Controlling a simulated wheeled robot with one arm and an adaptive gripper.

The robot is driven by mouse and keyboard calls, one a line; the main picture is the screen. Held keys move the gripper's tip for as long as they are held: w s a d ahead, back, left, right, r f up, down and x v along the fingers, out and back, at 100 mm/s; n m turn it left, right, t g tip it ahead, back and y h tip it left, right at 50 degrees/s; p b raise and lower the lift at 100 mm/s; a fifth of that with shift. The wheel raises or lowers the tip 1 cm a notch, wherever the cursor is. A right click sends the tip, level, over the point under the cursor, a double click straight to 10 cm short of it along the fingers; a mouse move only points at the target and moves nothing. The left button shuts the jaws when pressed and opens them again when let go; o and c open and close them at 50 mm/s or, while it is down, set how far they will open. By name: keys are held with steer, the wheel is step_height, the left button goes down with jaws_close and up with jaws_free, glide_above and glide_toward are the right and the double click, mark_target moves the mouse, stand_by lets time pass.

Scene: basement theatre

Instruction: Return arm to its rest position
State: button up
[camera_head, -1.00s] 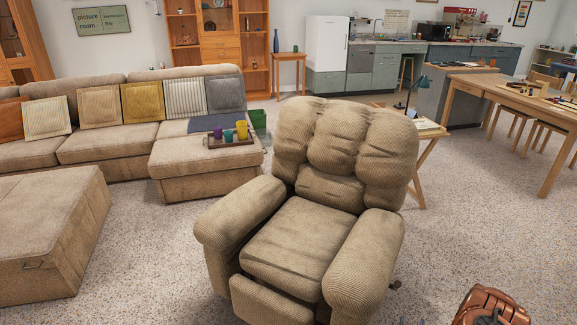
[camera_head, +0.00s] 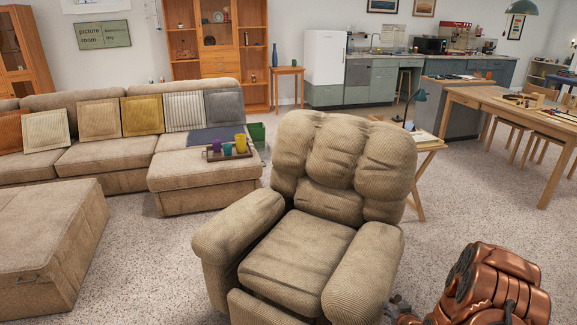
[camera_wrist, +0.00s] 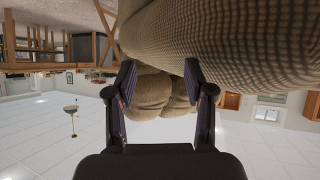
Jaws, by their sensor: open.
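My gripper (camera_wrist: 160,80) shows in the wrist view with its two dark fingers spread apart and nothing between them. That view is upside down, with the ceiling at the bottom. Behind the fingers is the beige corduroy recliner (camera_wrist: 230,40), close by; I cannot tell whether they touch it. In the head view, a copper-coloured part of my arm shows at the lower right, beside the recliner (camera_head: 300,250). The gripper itself is not clearly visible there.
A beige sofa (camera_head: 110,170) with cushions stands at the left, with a tray of cups (camera_head: 212,156) on it. An ottoman (camera_head: 45,240) is at the lower left. A small side table (camera_head: 425,143) and a long wooden table (camera_head: 500,92) stand at the right. Carpet between them is clear.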

steer(key=s+a+r+n+g+y, duration=0.15)
steer(key=a+r+g, duration=0.35)
steer(key=r, duration=0.5)
steer(key=s+a+r+g, duration=0.2)
steer(key=s+a+r, duration=0.1)
steer(key=s+r, duration=0.4)
steer(key=s+a+r+g, duration=0.1)
steer(key=s+a+r, duration=0.2)
steer(key=s+r, duration=0.4)
steer(key=s+a+r+m+g, duration=0.1)
steer(key=s+a+r+g, duration=0.15)
steer(key=s, duration=0.65)
steer(key=s+a+r+g, duration=0.15)
steer(key=s+r, duration=0.25)
steer(key=s, duration=0.5)
steer(key=s+a+r+m+g, duration=0.15)
steer(key=s+r, duration=0.25)
steer(key=s, duration=0.5)
step_height(320, 180, down, 12)
steer(key=s+n+g+b, duration=0.1)
steer(key=s+b, duration=0.1)
steer(key=b, duration=0.8)
steer(key=s+p+v, duration=0.2)
steer(key=p+v, duration=1.3)
steer(key=v, duration=0.2)
steer(key=shift+s+a+r+t+p, duration=0.2)
steer(key=shift+a+r+t+p, duration=0.25)
steer(key=shift+r, duration=0.2)
